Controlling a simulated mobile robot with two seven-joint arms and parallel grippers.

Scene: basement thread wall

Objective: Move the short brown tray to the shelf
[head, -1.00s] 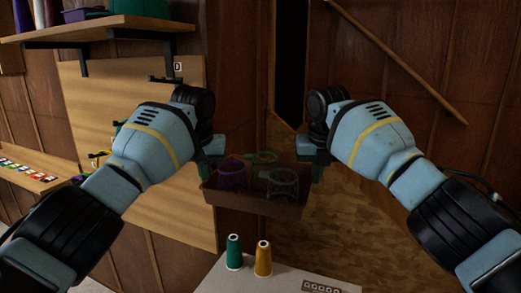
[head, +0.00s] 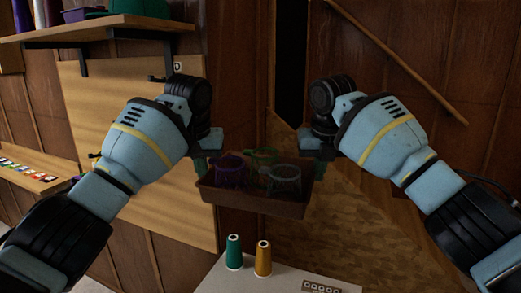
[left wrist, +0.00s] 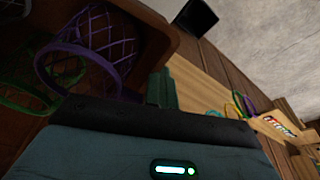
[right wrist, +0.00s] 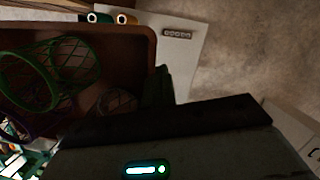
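The short brown tray (head: 255,208) is held in the air in front of me, between my two grippers. It holds a purple mesh basket (head: 229,172), a green one (head: 263,157) and a grey one (head: 286,178). My left gripper (head: 204,165) is shut on the tray's left end, and my right gripper (head: 320,165) on its right end. The fingertips are partly hidden by the tray rim. The tray's wall also shows in the left wrist view (left wrist: 160,45) and the right wrist view (right wrist: 150,50). A wooden shelf (head: 95,31) is on the wall at upper left.
The upper shelf carries several spools and a green container (head: 140,6). A lower ledge (head: 35,178) with coloured cards is at far left. Below the tray, a white table (head: 220,282) carries a green spool (head: 234,252) and a yellow spool (head: 263,258). A sloping wooden rail (head: 395,60) is at right.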

